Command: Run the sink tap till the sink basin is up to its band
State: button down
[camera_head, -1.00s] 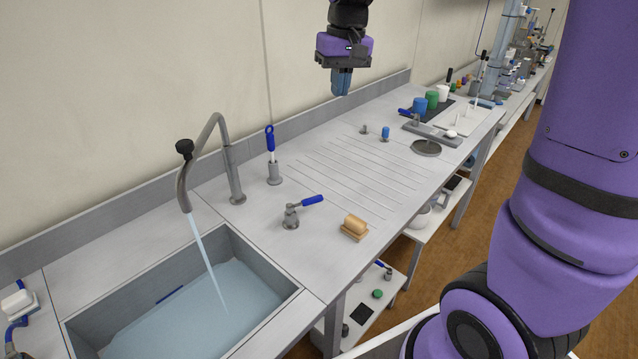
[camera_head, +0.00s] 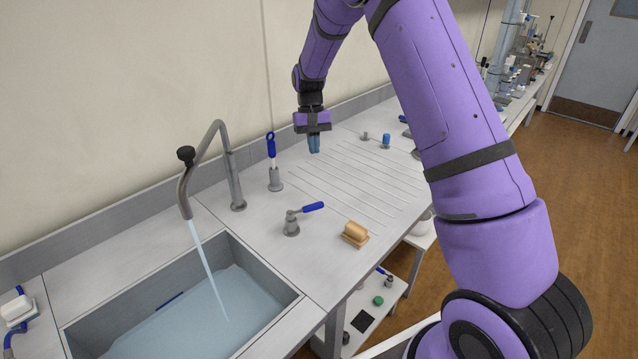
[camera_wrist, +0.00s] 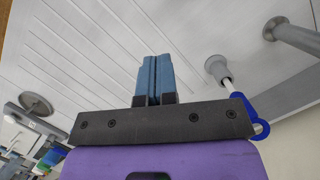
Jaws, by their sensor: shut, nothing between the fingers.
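The sink tap (camera_head: 233,180) is a grey curved spout with a dark knob at its end. A stream of water (camera_head: 207,268) runs from it into the sink basin (camera_head: 265,250). Pale blue water (camera_head: 200,315) stands in the basin below the rim. A short dark blue band (camera_head: 170,299) shows on the far inner wall, just above the water. A lever valve (camera_head: 291,223) with a blue handle (camera_head: 313,207) stands on the counter right of the basin. My gripper (camera_head: 314,146) is shut and empty above the ribbed drainer, behind the lever. Its closed blue fingers also show in the wrist view (camera_wrist: 155,80).
A blue-handled brush in a grey holder (camera_head: 275,176) stands between the tap and my gripper. A wooden-backed brush (camera_head: 355,234) lies near the counter's front edge. The ribbed drainer (camera_head: 355,180) is mostly bare.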

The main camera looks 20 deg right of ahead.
aim_at(307, 209)
jog(key=s+f, duration=0.2)
jog(key=f, duration=0.1)
jog(key=s+f, duration=0.2)
jog(key=f, duration=0.1)
jog(key=s+a+f, duration=0.1)
jog(key=s+f, duration=0.1)
jog(key=f, duration=0.2)
jog(key=shift+s+a, duration=0.1)
jog(key=shift+s+f, duration=0.1)
jog(key=shift+s, duration=0.2)
jog(key=shift+s, duration=0.1)
jog(key=shift+s+m, duration=0.2)
jog(key=shift+m, duration=0.2)
jog(key=shift+s+m+y, duration=0.3)
jog(key=shift+s+m, duration=0.3)
